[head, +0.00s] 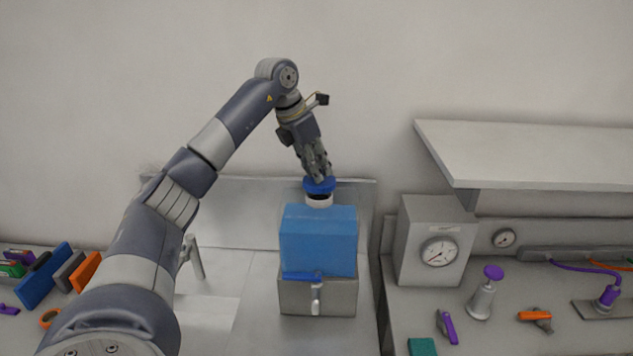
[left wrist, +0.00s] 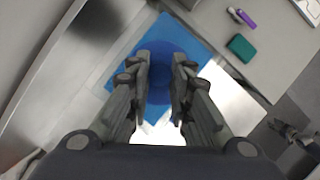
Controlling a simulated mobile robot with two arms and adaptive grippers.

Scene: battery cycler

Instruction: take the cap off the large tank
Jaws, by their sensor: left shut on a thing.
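The large tank (head: 318,242) is a blue box on a grey base with a blue-handled tap at its front. Its short white neck (head: 319,202) stands on top. My left gripper (head: 318,176) points down over the neck and is shut on the round blue cap (head: 320,187). The cap is slightly tilted, and a dark band shows between it and the white neck. In the left wrist view the cap (left wrist: 158,48) is a dark blue disc beneath and between the fingers, over the lighter blue tank (left wrist: 196,47).
A grey box with a dial (head: 438,252) stands right of the tank, under a shelf (head: 540,150). A purple-topped silver pump (head: 482,297), an orange tool (head: 536,318) and a teal block (head: 422,347) lie on the right counter. Coloured binders (head: 45,277) stand far left.

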